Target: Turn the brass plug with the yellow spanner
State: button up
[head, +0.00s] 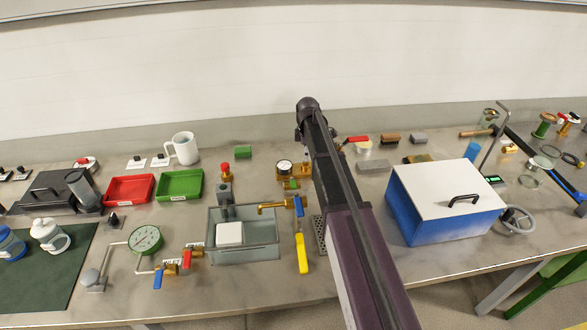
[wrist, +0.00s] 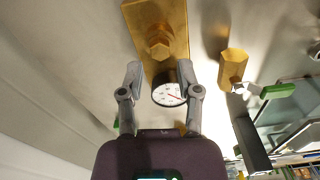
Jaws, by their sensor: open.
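The yellow spanner (head: 302,254) lies on the bench just right of the grey tank, below a blue-handled brass tap. It does not show in the wrist view. A brass hexagonal plug (wrist: 159,44) stands out from a brass block (wrist: 178,16) in the wrist view, beside a round white gauge (wrist: 168,94). The gauge also shows in the head view (head: 285,166); my arm hides part of that area. My gripper (wrist: 160,76) is open and empty, its fingers on either side of the gauge in picture. Whether they touch anything cannot be told.
The grey tank (head: 260,255) with a white block stands left of the spanner. A blue box with a white lid (head: 440,183) stands to the right. Red (head: 130,189) and green (head: 181,185) trays sit left. Another brass hexagonal part (wrist: 233,65) shows in the wrist view.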

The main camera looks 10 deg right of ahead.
jog(key=shift+r+p, duration=1.75)
jog(key=shift+r, duration=0.3)
